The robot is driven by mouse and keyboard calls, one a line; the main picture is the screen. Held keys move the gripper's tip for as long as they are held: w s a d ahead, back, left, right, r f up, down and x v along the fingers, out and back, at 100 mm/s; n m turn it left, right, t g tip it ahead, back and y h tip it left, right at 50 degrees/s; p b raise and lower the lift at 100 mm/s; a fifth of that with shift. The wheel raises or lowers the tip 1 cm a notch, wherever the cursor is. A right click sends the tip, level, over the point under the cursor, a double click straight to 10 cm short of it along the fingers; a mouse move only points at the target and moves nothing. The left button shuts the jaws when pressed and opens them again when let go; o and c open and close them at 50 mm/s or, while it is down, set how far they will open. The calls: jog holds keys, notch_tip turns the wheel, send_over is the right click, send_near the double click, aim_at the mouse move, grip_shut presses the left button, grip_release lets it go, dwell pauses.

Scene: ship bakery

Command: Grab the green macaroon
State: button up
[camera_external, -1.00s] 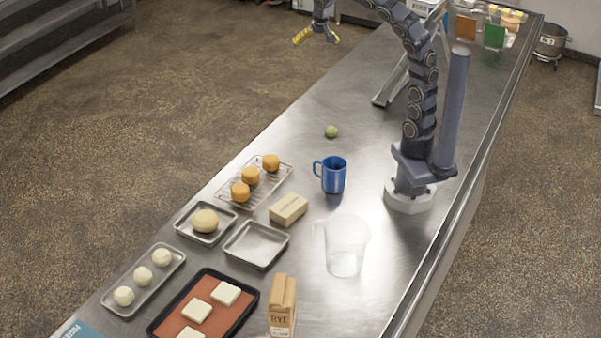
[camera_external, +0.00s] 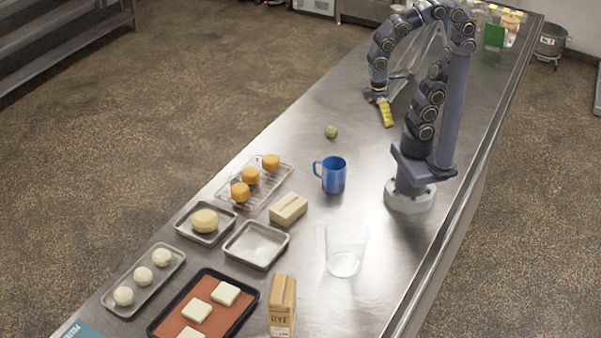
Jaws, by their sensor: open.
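The green macaroon (camera_external: 331,132) is a small round green thing lying on the bare metal counter, behind the blue mug. My gripper (camera_external: 379,108), with yellow fingers, is open and hangs above the counter to the right of and behind the macaroon, apart from it. Nothing shows between the fingers. The macaroon is in full view.
The blue mug (camera_external: 333,175) stands in front of the macaroon. A wire rack (camera_external: 226,196) with orange cakes is at left. A butter-like block (camera_external: 288,209), a clear jug (camera_external: 345,250) and trays are nearer. The counter around the macaroon is clear.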

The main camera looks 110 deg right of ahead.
jog(key=shift+s+a+f, duration=0.15)
jog(key=shift+s+a, duration=0.05)
jog(key=shift+s, duration=0.35)
jog(key=c, duration=0.3)
jog(key=shift+c, duration=0.2)
jog(key=shift+w, duration=0.1)
